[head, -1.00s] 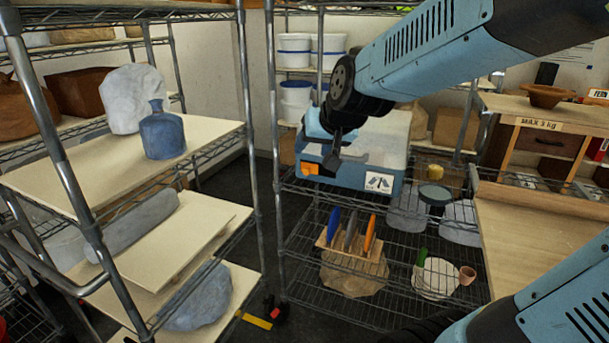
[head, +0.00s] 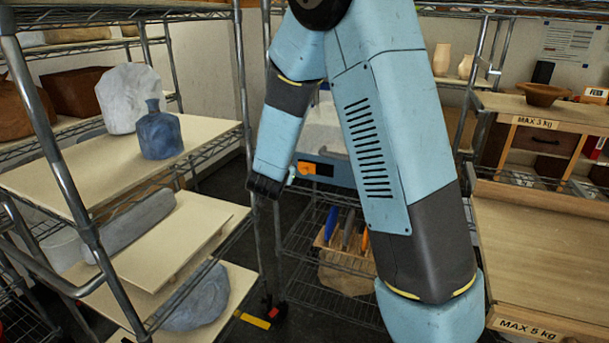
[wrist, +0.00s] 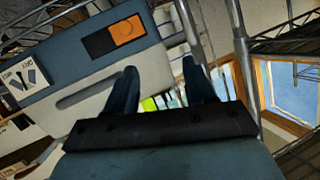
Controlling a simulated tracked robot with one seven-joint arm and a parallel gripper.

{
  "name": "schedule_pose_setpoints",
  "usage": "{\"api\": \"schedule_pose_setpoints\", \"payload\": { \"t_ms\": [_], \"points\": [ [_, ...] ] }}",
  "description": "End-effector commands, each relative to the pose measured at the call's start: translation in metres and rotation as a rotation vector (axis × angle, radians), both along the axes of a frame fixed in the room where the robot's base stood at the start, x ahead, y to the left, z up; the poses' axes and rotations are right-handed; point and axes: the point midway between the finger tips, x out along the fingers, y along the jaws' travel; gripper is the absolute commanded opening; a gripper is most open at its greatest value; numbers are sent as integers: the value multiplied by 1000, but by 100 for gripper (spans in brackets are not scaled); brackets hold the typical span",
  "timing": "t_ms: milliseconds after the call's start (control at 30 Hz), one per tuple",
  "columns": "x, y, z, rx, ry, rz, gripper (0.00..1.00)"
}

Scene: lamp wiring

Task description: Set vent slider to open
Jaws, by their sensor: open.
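The vent slider is an orange block (wrist: 126,30) on a black panel (wrist: 100,43) in the front of a blue box (wrist: 68,65). In the wrist view, which is tilted, the orange block sits at the right part of the panel. In the head view the orange slider (head: 306,168) is at the panel's left end, on the blue box (head: 342,172), which my arm partly covers. My gripper (wrist: 160,68) is open and empty, its fingertips apart from the slider, below and right of it in the wrist view. In the head view my arm's end is just left of the slider.
The box stands on a wire shelf, with a metal post (head: 270,140) close to my arm's end. A rack with a blue bottle (head: 160,135) is at left. A wooden holder with coloured tools (head: 347,240) is below. A wooden bench (head: 535,255) is at right.

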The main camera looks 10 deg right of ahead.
Motion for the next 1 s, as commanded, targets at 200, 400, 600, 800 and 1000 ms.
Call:
{"api": "schedule_pose_setpoints", "payload": {
  "t_ms": [200, 400, 600, 800, 1000],
  "points": [
    [2, -1, -49, -150, -77, -130, 54],
    [-8, -2, -76, -283, -142, -219, 54],
    [-14, -3, -87, -353, -176, -259, 54],
    [-6, -11, -88, -363, -181, -267, 54],
    [20, -31, -88, -362, -181, -269, 54]
  ]
}}
